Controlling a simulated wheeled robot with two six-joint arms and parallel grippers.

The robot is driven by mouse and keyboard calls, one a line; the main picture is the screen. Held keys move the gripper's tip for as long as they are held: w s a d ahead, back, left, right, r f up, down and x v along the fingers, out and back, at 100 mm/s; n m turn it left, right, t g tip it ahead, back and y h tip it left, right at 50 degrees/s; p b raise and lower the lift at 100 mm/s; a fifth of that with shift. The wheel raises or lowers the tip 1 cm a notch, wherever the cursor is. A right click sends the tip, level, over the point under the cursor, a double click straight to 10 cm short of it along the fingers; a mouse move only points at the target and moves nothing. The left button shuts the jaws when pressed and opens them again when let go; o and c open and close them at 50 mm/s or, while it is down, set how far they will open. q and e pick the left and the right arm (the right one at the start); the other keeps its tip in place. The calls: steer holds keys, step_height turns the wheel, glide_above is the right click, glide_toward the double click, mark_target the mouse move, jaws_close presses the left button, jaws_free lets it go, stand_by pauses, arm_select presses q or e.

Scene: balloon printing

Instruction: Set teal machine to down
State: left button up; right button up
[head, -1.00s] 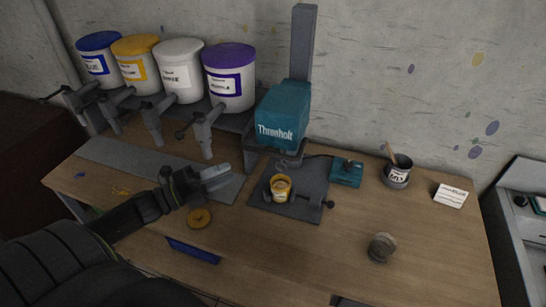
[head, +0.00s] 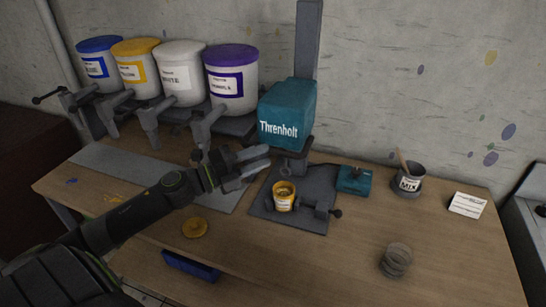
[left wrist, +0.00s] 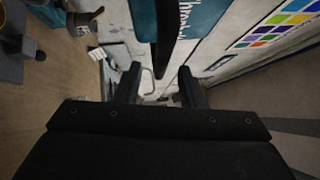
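The teal machine (head: 286,118), lettered "Threnholt", hangs on a grey upright column (head: 309,40) at the back of the table. Below its head, a small yellow cup (head: 284,196) sits in the clamp on a dark base plate (head: 318,180). My left gripper (head: 262,162) is open and empty, just left of and below the machine's head. In the left wrist view, its fingers (left wrist: 160,88) are spread. The machine's teal body (left wrist: 200,18) shows beyond them, and a dark narrow part (left wrist: 165,38) hangs between them in the picture. My right gripper is out of view.
Blue, yellow, white and purple-lidded buckets (head: 230,78) with grey taps stand behind my left arm. A teal box (head: 354,180), a dark MIX cup (head: 408,180), a white card (head: 467,204) and a grey stack (head: 396,260) lie to the right. A yellow disc (head: 195,228) lies in front.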

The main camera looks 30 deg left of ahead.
mark_target(273, 149)
arm_select(q)
steer(key=p+x, duration=0.3)
steer(key=shift+w+d+r, duration=0.1)
steer(key=shift+w+r, duration=0.25)
steer(key=shift+w+d+f, duration=0.1)
steer(key=shift+f, duration=0.05)
steer(key=shift+c, duration=0.2)
jaws_close()
